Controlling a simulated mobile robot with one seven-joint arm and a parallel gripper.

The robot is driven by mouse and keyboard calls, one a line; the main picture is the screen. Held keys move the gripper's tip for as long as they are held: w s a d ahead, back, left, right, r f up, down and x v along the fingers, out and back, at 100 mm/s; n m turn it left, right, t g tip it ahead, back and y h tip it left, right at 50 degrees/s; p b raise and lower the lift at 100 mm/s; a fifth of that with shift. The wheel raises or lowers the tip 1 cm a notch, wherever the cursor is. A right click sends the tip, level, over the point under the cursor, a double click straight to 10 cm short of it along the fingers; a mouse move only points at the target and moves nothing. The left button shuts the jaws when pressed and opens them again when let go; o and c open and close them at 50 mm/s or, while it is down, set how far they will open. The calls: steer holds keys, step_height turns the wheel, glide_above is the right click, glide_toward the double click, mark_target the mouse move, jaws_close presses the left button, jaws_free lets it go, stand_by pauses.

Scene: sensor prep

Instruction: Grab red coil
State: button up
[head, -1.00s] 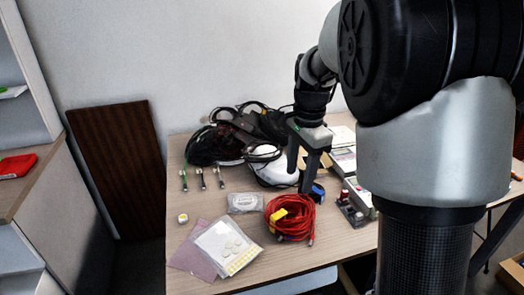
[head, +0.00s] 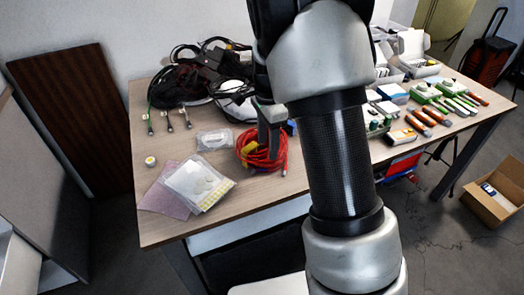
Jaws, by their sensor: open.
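The red coil (head: 262,160) of cable lies on the wooden table (head: 215,222) near its front edge, with a yellow piece (head: 250,151) on its left part. My gripper (head: 272,152) points down over the coil's upper right side, and one dark finger overlaps the coil in the picture. The jaws are open. My forearm hides part of the gripper and the table to the right of the coil. I cannot tell whether the fingers touch the cable.
A clear bag (head: 214,139) lies just left of the coil, and plastic sleeves (head: 198,185) lie in front of it. A black cable heap (head: 180,85) is behind. Boards and devices (head: 420,117) fill the right side.

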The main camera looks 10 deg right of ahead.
mark_target(265, 154)
steer(key=f, duration=0.1)
steer(key=f+b, duration=0.1)
steer(key=f, duration=0.1)
steer(key=f+b, duration=0.1)
steer(key=f, duration=0.1)
steer(key=shift+w+d+f, duration=0.1)
steer(key=shift+w+d, duration=0.1)
steer(key=shift+w, duration=0.05)
steer(key=shift+c, duration=0.4)
jaws_close()
